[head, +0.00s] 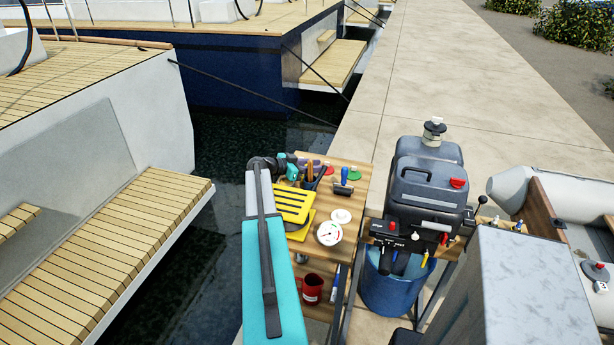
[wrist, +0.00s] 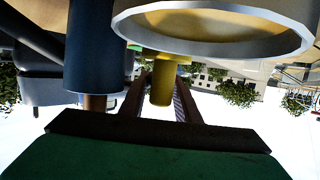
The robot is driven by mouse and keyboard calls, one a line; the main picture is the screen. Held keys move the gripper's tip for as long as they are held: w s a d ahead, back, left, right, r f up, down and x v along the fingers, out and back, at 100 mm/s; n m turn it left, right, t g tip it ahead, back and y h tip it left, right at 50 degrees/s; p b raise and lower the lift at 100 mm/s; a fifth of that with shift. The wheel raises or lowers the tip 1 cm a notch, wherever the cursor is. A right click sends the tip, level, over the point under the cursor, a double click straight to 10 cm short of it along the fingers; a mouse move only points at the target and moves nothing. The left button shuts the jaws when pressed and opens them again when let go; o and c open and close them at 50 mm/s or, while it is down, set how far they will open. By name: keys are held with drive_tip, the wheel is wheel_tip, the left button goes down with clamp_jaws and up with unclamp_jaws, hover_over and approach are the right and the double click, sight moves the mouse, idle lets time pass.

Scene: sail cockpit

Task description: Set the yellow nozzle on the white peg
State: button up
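In the wrist view, which looks upside down, the yellow nozzle (wrist: 161,84) sits between the two dark fingers of my gripper (wrist: 162,98). A finger borders it closely on each side, and the fingers appear shut on it. Its wider end points to the top of that picture. In the head view my gripper (head: 282,166) is at the far left corner of the small wooden table; the nozzle cannot be made out there. A small white disc (head: 341,215) lies on the table's right half. I cannot tell whether it bears the white peg.
The table also holds a yellow slatted piece (head: 293,204), a round white item (head: 329,233), and a blue-handled tool (head: 344,175). A red mug (head: 312,289) stands on the lower shelf. An outboard motor (head: 428,185) over a blue bucket (head: 392,290) blocks the right. Water lies left.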

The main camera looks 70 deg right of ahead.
idle(0.4)
clamp_jaws()
drive_tip(key=shift+r, duration=0.15)
wheel_tip(320, 180, up, 10)
drive_tip(key=b, duration=0.3)
idle(0.5)
idle(0.5)
